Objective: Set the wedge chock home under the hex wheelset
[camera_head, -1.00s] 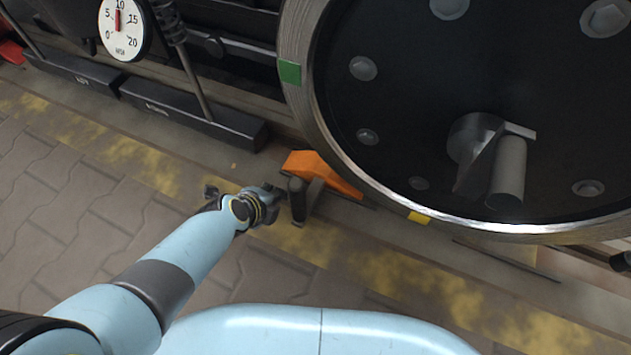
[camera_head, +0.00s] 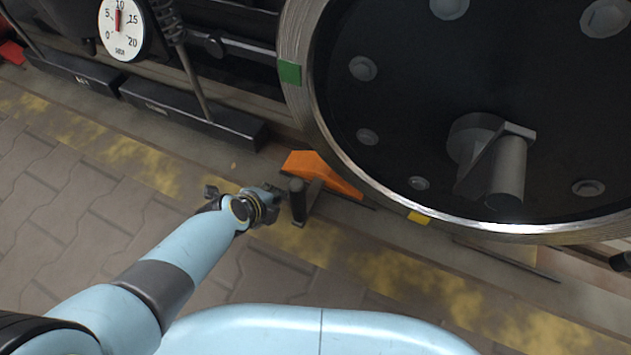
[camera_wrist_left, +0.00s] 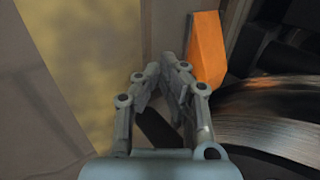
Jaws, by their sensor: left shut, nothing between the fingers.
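The orange wedge chock (camera_head: 325,173) lies on the rail beside the lower left rim of the big dark wheel (camera_head: 440,110). Its right end reaches close to the rim; whether it touches I cannot tell. My right gripper is not in view.
A round pressure gauge (camera_head: 122,30) and a spring stand at the back left. A dark long block (camera_head: 195,112) lies along the rail left of the chock. The paved floor (camera_head: 70,215) at left is clear.

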